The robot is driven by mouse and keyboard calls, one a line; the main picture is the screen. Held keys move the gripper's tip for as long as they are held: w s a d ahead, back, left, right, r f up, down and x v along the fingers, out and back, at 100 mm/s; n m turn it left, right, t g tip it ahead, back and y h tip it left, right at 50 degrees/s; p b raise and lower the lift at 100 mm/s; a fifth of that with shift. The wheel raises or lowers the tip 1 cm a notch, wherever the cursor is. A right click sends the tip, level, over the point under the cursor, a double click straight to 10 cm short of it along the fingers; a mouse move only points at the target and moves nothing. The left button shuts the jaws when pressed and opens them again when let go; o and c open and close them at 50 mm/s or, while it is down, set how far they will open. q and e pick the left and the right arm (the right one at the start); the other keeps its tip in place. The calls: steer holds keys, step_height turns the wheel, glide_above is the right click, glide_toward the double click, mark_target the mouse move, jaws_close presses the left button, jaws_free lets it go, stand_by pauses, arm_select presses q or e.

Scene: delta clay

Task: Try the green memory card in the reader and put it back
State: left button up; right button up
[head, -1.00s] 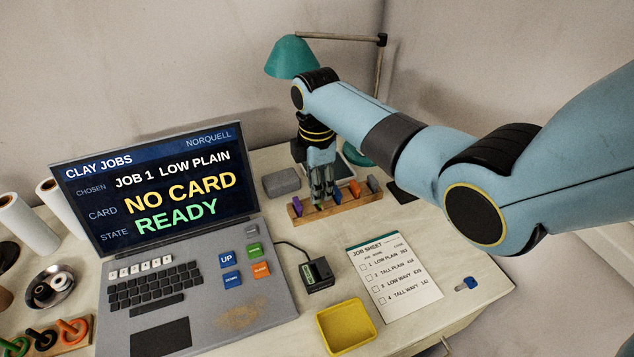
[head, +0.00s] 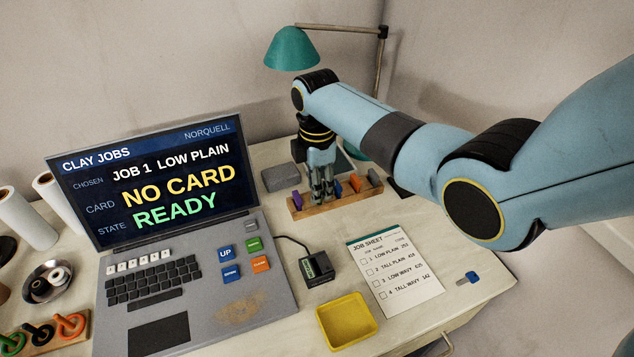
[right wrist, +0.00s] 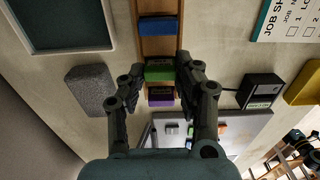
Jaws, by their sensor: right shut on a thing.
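The green memory card (right wrist: 160,73) stands in a slot of the wooden card rack (right wrist: 150,47). My right gripper (right wrist: 161,78) is shut on this card from above, a finger on each side. In the head view my right gripper (head: 321,191) is down at the rack (head: 335,206) and hides the green card. A purple card (right wrist: 160,97) and a blue card (right wrist: 157,27) stand on either side of it. The card reader (head: 316,269) is a dark box beside the laptop, wired to it. The laptop screen (head: 150,185) reads NO CARD, READY. My left gripper is out of view.
An orange card (head: 355,183) stands farther along the rack. A grey block (head: 281,177) lies behind the rack. A yellow tray (head: 346,322), a job sheet (head: 395,271) and a blue item (head: 467,278) lie on the table. A green lamp (head: 292,48) stands behind.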

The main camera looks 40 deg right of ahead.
steer(key=o, duration=1.2)
step_height(320, 180, up, 7)
steer(key=p, duration=0.8)
stand_by(0.3)
